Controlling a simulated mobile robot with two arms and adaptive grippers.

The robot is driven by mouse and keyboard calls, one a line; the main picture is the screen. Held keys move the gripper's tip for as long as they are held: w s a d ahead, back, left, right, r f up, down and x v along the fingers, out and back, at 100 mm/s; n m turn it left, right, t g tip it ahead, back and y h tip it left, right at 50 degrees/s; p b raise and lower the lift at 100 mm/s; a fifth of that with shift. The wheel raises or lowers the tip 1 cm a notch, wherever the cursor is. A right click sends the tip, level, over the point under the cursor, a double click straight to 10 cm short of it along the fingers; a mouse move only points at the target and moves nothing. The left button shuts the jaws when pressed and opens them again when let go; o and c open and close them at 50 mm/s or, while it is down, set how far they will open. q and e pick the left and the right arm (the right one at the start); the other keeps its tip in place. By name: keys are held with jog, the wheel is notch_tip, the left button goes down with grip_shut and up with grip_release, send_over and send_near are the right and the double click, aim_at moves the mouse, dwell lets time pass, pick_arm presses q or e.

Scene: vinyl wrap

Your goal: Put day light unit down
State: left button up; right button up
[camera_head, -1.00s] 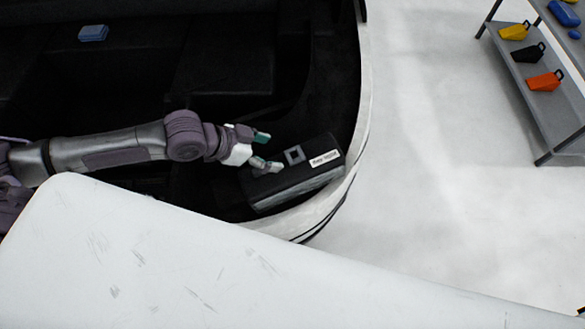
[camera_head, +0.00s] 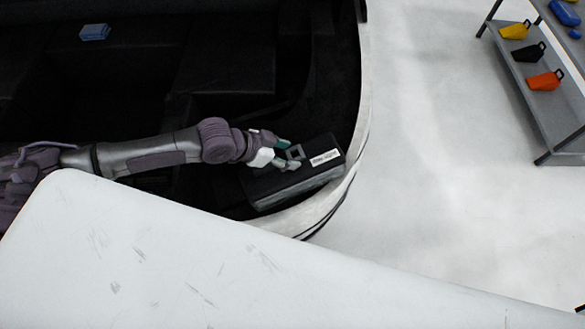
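The day light unit appears to be the dark box (camera_head: 318,173) with a white label and a small square handle (camera_head: 295,152) on top. It rests in the dark well at the curved right end of the vehicle body. My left gripper (camera_head: 286,154) reaches in from the left with its teal-tipped fingers apart. The fingertips are at the handle's left edge, one above and one below it in the picture. Whether they touch it cannot be told. My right gripper is not in view.
A white scratched panel (camera_head: 180,260) fills the foreground below my arm. A pale curved rim (camera_head: 362,120) borders the dark well. A blue block (camera_head: 95,32) lies at the far left. A grey shelf (camera_head: 550,115) at the right holds coloured items; the floor between is clear.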

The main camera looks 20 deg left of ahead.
pick_arm(q)
grip_shut()
jog(key=shift+r, duration=0.2)
